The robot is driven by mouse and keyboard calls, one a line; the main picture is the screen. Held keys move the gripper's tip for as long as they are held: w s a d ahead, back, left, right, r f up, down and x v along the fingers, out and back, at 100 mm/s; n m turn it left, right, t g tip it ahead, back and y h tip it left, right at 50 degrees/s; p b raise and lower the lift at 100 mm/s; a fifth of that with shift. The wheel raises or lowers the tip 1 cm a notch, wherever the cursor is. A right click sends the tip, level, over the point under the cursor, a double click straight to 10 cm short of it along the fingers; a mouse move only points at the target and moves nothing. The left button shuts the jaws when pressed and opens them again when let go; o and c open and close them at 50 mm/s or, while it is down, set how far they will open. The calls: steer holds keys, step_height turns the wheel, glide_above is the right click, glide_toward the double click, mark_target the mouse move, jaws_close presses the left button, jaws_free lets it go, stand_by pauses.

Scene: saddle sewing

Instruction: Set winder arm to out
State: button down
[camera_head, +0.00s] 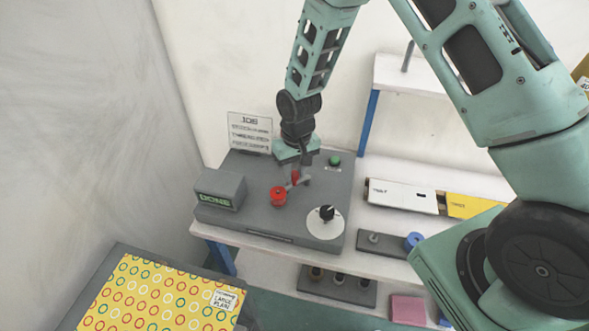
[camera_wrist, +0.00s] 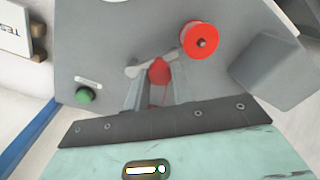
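The winder arm is a small grey lever (camera_wrist: 137,71) with a red knob (camera_wrist: 158,70), on top of the grey machine box. The knob also shows in the head view (camera_head: 295,177). A red spool (camera_head: 278,196) sits just beside the lever's end and also shows in the wrist view (camera_wrist: 200,40). My gripper (camera_wrist: 157,78) points down at the knob, with one finger on each side of it. The fingers look apart, with gaps beside the knob; whether either touches it is unclear. The fingers partly hide the lever in the head view.
The grey machine (camera_head: 240,170) carries a box labelled DONE (camera_head: 220,189), a green button (camera_head: 334,161), a white dial with black knob (camera_head: 325,222) and a job card (camera_head: 250,133). White and yellow bins (camera_head: 402,194) stand right. A patterned yellow sheet (camera_head: 150,295) lies front left.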

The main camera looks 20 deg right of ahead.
steer(key=shift+s+n, duration=0.1)
steer(key=shift+n, duration=0.2)
steer(key=n+b, duration=0.1)
steer(key=n, duration=0.1)
steer(key=s+n+b, duration=0.1)
steer(key=n, duration=0.1)
steer(key=shift+s+d, duration=0.2)
steer(key=shift+d, duration=0.2)
steer(key=shift+s+d+n+b, duration=0.2)
steer(key=shift+n, duration=0.65)
steer(key=shift+s+d+n+b, duration=0.15)
steer(key=shift+s+d+n, duration=0.05)
steer(key=shift+n, duration=0.65)
steer(key=c, duration=1.2)
jaws_free()
steer(key=shift+o, duration=0.2)
step_height(320, 180, up, 18)
steer(key=b, duration=0.3)
steer(key=shift+w+d+f, duration=0.25)
steer(key=shift+d, duration=0.1)
